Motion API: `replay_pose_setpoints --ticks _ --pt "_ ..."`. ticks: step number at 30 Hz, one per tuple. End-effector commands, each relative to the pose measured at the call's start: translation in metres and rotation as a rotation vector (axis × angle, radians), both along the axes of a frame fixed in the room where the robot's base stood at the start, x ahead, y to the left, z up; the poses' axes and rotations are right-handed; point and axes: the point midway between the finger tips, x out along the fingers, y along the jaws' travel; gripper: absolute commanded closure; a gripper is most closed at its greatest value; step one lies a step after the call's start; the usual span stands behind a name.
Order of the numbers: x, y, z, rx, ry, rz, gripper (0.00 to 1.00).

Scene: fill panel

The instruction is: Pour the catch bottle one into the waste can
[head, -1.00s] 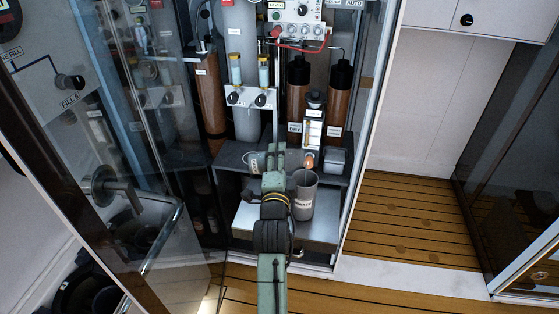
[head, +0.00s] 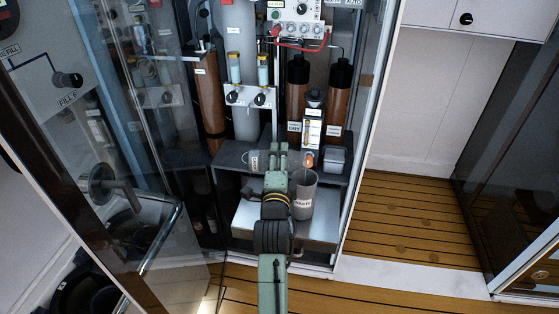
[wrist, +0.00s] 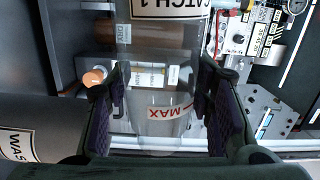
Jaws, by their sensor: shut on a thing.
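My gripper (head: 277,150) is in front of the cabinet's dark shelf, just left of and above the mouth of the waste can. It is shut on catch bottle one (wrist: 160,102), a clear bottle with a "CATCH 1" label and a red "MAX" mark, between both finger pads in the wrist view. The waste can (head: 304,195) is a grey open cup with a white label, upright on the silver lower platform. Part of it shows at lower left in the wrist view (wrist: 35,110). I cannot tell the bottle's exact tilt or contents.
Brown cylinders (head: 297,95) and a small metered device (head: 313,125) stand behind the can. A grey box (head: 334,158) sits to the right on the shelf. The open glass door (head: 130,150) is to the left. The wooden floor at right is clear.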

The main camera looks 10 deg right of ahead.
Motion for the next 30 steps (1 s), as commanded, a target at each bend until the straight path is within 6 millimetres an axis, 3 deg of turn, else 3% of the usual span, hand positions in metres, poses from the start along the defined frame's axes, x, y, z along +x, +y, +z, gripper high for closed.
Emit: replay_pose_setpoints --ticks 30 --pt "-0.0007 -0.0039 0.004 0.146 -0.029 0.0 0.8"
